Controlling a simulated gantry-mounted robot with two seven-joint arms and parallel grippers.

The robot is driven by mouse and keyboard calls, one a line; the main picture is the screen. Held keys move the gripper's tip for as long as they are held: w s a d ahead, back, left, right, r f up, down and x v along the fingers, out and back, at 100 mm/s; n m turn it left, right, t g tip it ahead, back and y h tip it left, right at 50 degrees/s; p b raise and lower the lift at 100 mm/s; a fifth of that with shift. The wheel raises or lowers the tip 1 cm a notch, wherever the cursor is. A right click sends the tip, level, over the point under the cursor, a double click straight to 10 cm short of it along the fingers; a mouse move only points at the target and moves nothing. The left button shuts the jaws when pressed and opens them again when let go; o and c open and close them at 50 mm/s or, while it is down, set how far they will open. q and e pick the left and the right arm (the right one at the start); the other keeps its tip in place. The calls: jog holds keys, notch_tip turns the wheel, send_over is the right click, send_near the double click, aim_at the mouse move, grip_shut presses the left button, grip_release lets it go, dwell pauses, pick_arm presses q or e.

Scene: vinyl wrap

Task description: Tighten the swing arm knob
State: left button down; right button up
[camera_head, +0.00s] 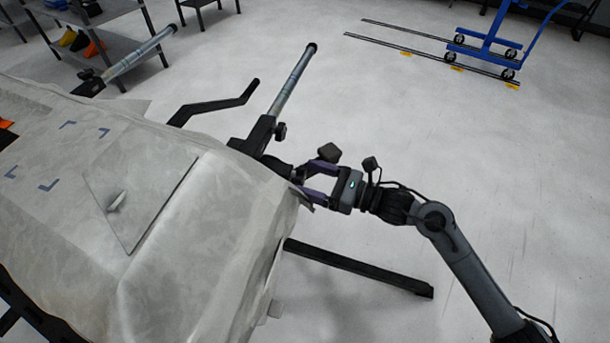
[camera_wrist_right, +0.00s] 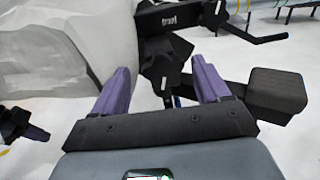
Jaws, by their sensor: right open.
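A black swing arm (camera_head: 260,134) with a grey roller tube (camera_head: 292,82) sticks out past the end of the covered body. A small black knob (camera_head: 280,131) sits on its side. My right gripper (camera_head: 303,184) is open, with its purple fingers pointing left at the arm's lower end. In the right wrist view, a black knob-like part (camera_wrist_right: 163,70) of the swing arm shows between the open fingers (camera_wrist_right: 160,85); I cannot tell if they touch it. A dark part with a purple tip (camera_wrist_right: 28,130) at the left edge looks like my left gripper; its jaws are unclear.
A pale wrapped body (camera_head: 190,220) fills the left of the head view. A black pad (camera_wrist_right: 277,92) is close beside the right finger. A black leg (camera_head: 360,268) lies below my arm. A blue cart (camera_head: 490,45) on rails stands far off.

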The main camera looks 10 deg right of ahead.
jog(key=shift+w+a, duration=0.25)
jog(key=shift+a, duration=0.1)
jog(key=shift+w, duration=0.25)
pick_arm(q)
jog(key=shift+d, duration=0.3)
jog(key=shift+a, duration=0.1)
pick_arm(e)
jog(key=shift+a, duration=0.15)
